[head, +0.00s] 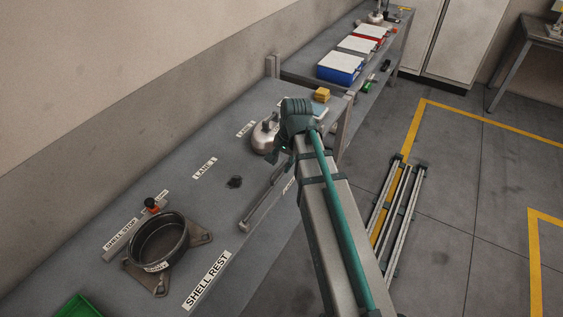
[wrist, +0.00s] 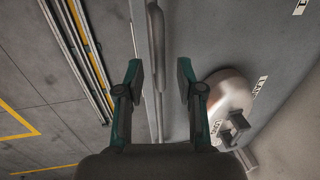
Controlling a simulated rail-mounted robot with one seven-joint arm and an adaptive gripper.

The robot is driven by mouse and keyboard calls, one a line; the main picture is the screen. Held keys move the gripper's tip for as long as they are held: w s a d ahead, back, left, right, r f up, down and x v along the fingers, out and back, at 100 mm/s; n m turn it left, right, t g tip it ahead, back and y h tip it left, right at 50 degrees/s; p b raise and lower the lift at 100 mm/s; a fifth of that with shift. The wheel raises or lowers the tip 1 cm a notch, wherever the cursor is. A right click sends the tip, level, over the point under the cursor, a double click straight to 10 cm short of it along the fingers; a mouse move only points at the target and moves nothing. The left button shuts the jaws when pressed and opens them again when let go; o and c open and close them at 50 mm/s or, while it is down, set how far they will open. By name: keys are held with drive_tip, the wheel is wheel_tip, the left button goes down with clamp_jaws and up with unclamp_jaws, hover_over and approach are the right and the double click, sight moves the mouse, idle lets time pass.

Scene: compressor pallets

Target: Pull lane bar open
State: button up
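The lane bar (head: 262,203) is a long grey bar lying along the front edge of the bench, with a raised rod on it. In the wrist view the bar (wrist: 155,45) runs up the picture in line with the gap between my fingers. My gripper (wrist: 160,78) is open, with one finger on each side of that line and no visible contact. In the head view my gripper (head: 276,154) is over the bar's far end, which my arm partly hides. I cannot tell its height above the bar.
A silver domed shell (head: 264,137) stands close to my gripper; it also shows right of the fingers in the wrist view (wrist: 226,95). A dark round shell (head: 158,238) sits on a bracket nearer. Rails (head: 397,215) lie on the floor.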

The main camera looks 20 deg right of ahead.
drive_tip(key=shift+f, duration=0.35)
clamp_jaws()
